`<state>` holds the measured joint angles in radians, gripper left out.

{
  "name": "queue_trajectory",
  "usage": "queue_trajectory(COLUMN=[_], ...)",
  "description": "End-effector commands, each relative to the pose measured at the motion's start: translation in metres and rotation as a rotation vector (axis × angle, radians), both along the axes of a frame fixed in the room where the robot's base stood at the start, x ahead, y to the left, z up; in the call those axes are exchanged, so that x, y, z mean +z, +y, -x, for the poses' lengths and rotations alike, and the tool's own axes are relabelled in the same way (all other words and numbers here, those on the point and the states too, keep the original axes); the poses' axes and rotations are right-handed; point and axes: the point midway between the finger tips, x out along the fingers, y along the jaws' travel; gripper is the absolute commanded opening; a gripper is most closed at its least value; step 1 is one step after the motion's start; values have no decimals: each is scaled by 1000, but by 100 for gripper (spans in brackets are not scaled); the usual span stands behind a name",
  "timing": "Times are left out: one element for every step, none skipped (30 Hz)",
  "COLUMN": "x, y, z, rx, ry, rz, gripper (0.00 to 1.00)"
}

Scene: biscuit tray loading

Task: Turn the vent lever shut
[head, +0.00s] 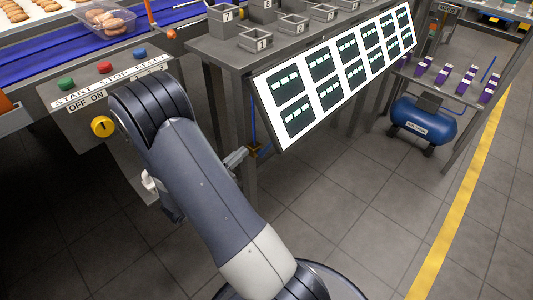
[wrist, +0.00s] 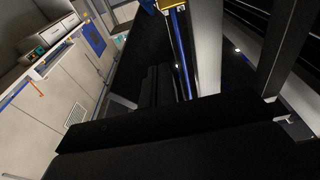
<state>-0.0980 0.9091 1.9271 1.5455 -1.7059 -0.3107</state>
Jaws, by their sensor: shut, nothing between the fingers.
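A small brass-coloured valve fitting (head: 254,148) sits on a thin blue pipe (head: 252,118) under the bench, beside a table leg. It also shows at the top edge of the wrist view (wrist: 174,4). The vent lever itself is too small to make out, so I cannot tell its angle. My gripper (head: 241,155) pokes out from behind my arm, just left of the fitting, shut and empty. I cannot tell whether it touches the fitting. Dark shapes fill the lower middle of the wrist view and hide much there.
A slanted panel of dark displays (head: 335,75) hangs off the bench above the fitting. A control box (head: 110,85) with coloured buttons and a yellow knob is at left. A blue air tank (head: 424,120) stands at right. The tiled floor between is clear.

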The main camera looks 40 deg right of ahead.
Motion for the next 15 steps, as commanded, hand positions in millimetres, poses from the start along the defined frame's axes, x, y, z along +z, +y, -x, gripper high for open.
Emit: queue_trajectory(x=[-7,-7,-6,-6,-5,-4,-3,-3,-2,-1,-1,0,1,1,3], y=[1,1,2,1,1,-1,-3,-6,-10,-14,-18,-24,-29,-35,-42], z=[0,0,0,0,-1,0,0,-1,-1,-1,-1,-1,-2,-2,-3], rx=[2,2,2,2,2,1,0,0,0,-2,-3,-2,-4,-3,-4], ry=[-3,-4,-5,-6,-7,-7,-7,-7,-7,-8,-8,-8,-8,-9,-9], rz=[17,25,33,37,39,40,40,40,40,40,40,40,39,38,38], gripper=[0,0,0,0,0,0,0,0,0,0,0,0,0,0,0])
